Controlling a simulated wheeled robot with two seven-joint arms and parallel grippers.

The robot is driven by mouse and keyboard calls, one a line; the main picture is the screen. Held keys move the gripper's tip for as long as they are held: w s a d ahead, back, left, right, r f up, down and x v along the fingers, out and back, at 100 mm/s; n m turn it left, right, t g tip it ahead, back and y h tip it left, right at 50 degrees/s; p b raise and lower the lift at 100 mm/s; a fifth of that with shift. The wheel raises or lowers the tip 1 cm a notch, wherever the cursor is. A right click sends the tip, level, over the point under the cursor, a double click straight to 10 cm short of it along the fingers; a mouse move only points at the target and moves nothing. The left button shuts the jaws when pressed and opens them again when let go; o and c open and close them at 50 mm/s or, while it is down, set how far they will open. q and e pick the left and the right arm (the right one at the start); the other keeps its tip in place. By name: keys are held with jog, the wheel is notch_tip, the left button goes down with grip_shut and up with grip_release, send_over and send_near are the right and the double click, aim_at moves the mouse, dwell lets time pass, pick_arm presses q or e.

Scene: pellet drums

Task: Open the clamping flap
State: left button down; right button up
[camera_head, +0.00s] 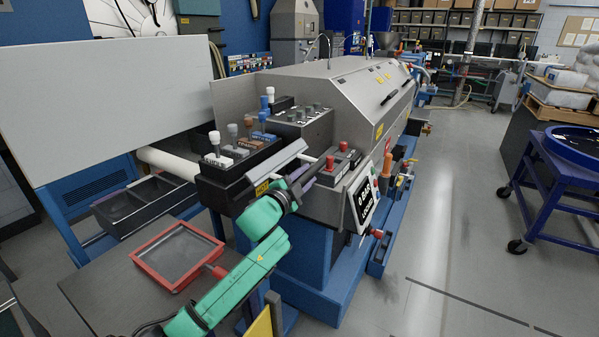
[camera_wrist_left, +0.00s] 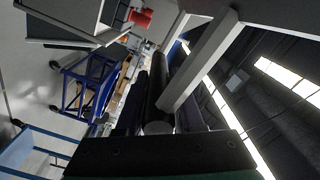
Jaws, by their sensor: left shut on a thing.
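The clamping flap (camera_head: 272,166) is a light grey sloping metal plate at the near end of the machine, beside the black lever block. My left gripper (camera_head: 294,190) is at the flap's lower right end, at the tip of my green arm. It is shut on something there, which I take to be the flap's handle. In the left wrist view, a dark round bar (camera_wrist_left: 156,88) lies between the dark fingers, with a pale grey bar (camera_wrist_left: 203,58) crossing close by. The exact contact is hidden in the head view. My right gripper is not in view.
Levers with coloured knobs (camera_head: 215,138) stand just left of the flap. Red knobs (camera_head: 343,146) and a display panel (camera_head: 362,197) are to the right. A red-rimmed tray (camera_head: 135,255) lies lower left. The floor right of the machine is clear up to a blue cart (camera_head: 541,187).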

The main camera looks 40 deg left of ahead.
pick_arm(q)
jog(key=shift+d+f+m+b, duration=0.2)
jog(key=shift+f+m, duration=0.1)
jog(key=shift+f, duration=0.2)
jog(key=shift+d+f+m+b, duration=0.2)
jog(key=shift+f+m, duration=0.1)
jog(key=shift+f, duration=0.15)
jog(key=c, duration=0.6)
grip_release()
jog(key=shift+w+a, duration=0.1)
jog(key=shift+a, duration=0.05)
jog(key=s+d+b, duration=0.1)
jog(key=s+b, duration=0.1)
jog(key=s, duration=1.2)
jog(key=shift+s+d, duration=0.3)
jog(key=shift+d, duration=0.05)
